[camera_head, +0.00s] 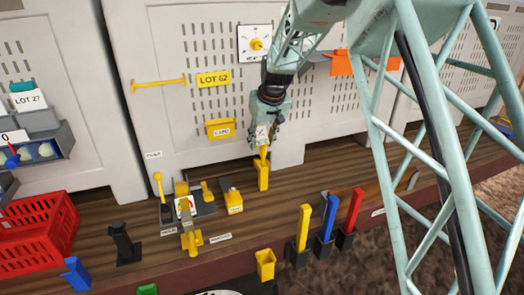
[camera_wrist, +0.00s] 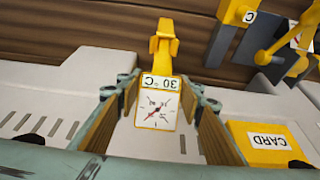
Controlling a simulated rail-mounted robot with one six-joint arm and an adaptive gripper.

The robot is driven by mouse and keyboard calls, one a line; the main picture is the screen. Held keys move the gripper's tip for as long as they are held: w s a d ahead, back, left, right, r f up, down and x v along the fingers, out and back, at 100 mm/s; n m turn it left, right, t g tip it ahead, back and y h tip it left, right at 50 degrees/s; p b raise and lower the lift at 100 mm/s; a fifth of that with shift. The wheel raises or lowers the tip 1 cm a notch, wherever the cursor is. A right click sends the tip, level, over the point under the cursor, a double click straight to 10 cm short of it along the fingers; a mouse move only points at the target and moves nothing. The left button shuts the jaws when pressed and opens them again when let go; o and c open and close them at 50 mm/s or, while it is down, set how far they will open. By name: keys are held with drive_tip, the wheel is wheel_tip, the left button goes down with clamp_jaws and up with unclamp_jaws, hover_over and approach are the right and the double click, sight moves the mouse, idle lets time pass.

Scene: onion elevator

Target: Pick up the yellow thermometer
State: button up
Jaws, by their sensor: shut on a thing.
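The yellow thermometer (camera_head: 264,152) is upright at my gripper (camera_head: 262,137), in front of the grey cabinet. In the wrist view its white dial (camera_wrist: 157,108) and a "30 °C" label, upside down, sit between the two fingers of my gripper (camera_wrist: 161,92). The gripper is shut on the thermometer. Its yellow stem (camera_wrist: 163,45) points away from the gripper. In the head view the stem meets a yellow block (camera_head: 263,176) above or on the wooden bench; I cannot tell whether the block is a separate holder.
A yellow card box (camera_head: 220,129) is on the cabinet, left of my gripper; it also shows in the wrist view (camera_wrist: 265,142). A yellow lever device (camera_head: 187,208) stands on the bench (camera_head: 98,215). Yellow, blue and red upright handles (camera_head: 329,217) stand at the front edge.

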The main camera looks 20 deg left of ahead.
drive_tip(key=shift+r, duration=0.15)
wheel_tip(320, 180, up, 18)
drive_tip(key=f, duration=0.1)
drive_tip(key=s+d+b, duration=0.3)
drive_tip(key=s+d, duration=0.8)
drive_tip(key=s, duration=0.2)
drive_tip(key=shift+s+d+r+b, duration=0.3)
drive_tip(key=shift+s+d, duration=0.05)
idle(0.9)
drive_tip(key=shift+s+a, duration=0.1)
idle(0.7)
